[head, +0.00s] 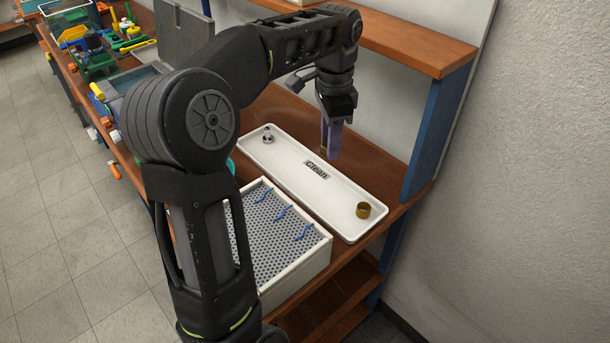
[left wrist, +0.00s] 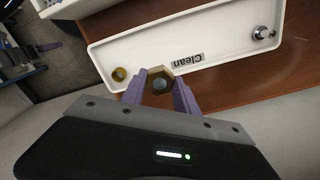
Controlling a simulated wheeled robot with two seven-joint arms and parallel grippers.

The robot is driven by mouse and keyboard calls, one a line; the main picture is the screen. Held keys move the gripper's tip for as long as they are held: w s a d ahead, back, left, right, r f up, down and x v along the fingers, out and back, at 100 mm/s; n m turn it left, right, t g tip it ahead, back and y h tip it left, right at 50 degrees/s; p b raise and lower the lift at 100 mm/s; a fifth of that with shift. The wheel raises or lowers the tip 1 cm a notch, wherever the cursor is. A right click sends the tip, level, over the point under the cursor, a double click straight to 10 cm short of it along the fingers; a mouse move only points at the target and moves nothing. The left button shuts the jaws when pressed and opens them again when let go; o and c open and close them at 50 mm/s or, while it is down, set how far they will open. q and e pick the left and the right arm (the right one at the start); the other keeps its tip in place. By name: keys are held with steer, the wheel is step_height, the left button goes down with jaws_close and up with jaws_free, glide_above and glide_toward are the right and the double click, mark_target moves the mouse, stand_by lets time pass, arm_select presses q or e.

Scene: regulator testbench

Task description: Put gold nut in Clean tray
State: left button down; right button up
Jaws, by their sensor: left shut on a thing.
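The gold nut (left wrist: 160,73) is a hexagonal ring held between the two purple fingers of my left gripper (head: 332,146) in the left wrist view. In the head view the fingers hide most of it. The fingers point down over the back edge of the white Clean tray (head: 285,160), near its label. How high the nut is above the tray I cannot tell. The tray also shows in the left wrist view (left wrist: 225,62). A brass ring-shaped part (head: 363,210) lies at the tray's right end, and a silver fitting (head: 268,138) at its left end. My right gripper is out of view.
A white bin with a perforated top and blue handles (head: 302,262) stands in front of the tray. A blue shelf post (head: 440,130) and wooden shelf (head: 420,50) are at the right and back. The tray's middle is clear.

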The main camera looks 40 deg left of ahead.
arm_select(q)
steer(key=shift+w+a+f+b, duration=0.1)
steer(key=shift+f+b, duration=0.2)
steer(key=shift+f, duration=0.3)
steer(key=shift+w+a+f, duration=0.25)
steer(key=shift+w+a, duration=0.05)
steer(key=shift+s+d+r, duration=0.1)
steer(key=shift+r, duration=0.05)
steer(key=b, duration=0.1)
glide_above(327, 186)
step_height(327, 186, down, 6)
steer(key=shift+r, duration=0.2)
steer(key=shift+f, duration=0.4)
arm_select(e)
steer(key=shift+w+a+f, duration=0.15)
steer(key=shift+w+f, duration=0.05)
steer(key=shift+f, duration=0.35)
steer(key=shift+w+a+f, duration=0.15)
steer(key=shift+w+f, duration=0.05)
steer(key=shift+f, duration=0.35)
arm_select(q)
steer(key=shift+f, duration=0.1)
step_height(327, 186, down, 4)
steer(key=shift+r, duration=0.25)
